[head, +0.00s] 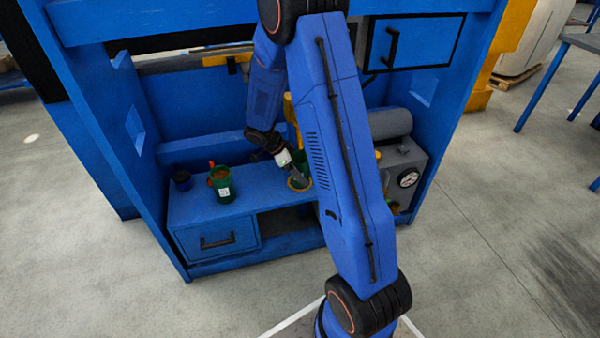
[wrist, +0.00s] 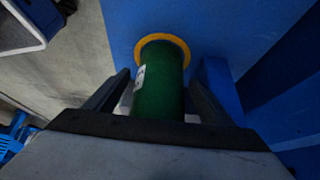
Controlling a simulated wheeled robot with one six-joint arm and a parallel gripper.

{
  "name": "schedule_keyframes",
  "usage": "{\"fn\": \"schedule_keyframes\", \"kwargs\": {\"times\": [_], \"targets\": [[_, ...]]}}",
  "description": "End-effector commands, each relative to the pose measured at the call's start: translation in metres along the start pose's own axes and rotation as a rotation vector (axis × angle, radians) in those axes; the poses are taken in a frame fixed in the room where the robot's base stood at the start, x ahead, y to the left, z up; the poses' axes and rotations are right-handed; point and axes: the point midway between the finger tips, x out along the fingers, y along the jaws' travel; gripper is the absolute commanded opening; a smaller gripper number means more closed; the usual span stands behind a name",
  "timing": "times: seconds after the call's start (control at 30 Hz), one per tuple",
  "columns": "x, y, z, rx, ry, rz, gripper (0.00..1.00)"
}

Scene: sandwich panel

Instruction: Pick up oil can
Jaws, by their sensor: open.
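A green can (wrist: 158,92) with a white label and a yellow-orange ring at its far end shows between my gripper's (wrist: 160,76) two dark fingers in the wrist view. The fingers are apart, one on each side of it; I cannot tell whether they touch it. In the head view, my gripper (head: 299,176) is at the blue bench, beside a yellow ring (head: 297,187), and the arm hides much of this spot. Another green can (head: 222,186), with a white label, stands upright on the bench to the left. I cannot tell which can is the oil can.
A small dark cup (head: 181,179) stands at the bench's left end, and a red-tipped item (head: 211,165) shows behind the left can. A drawer (head: 218,240) is below. A grey machine with a gauge (head: 408,178) is at right. Blue side panels bound the bench.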

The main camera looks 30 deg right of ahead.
Motion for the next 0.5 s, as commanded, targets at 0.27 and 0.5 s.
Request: {"fn": "schedule_keyframes", "kwargs": {"times": [0.27,0.5], "targets": [[0.0173,0.0,0.0002,0.0,-0.001,0.0,0.76],[0.0171,0.0,0.0001,0.0,0.0,0.0,0.42]]}}
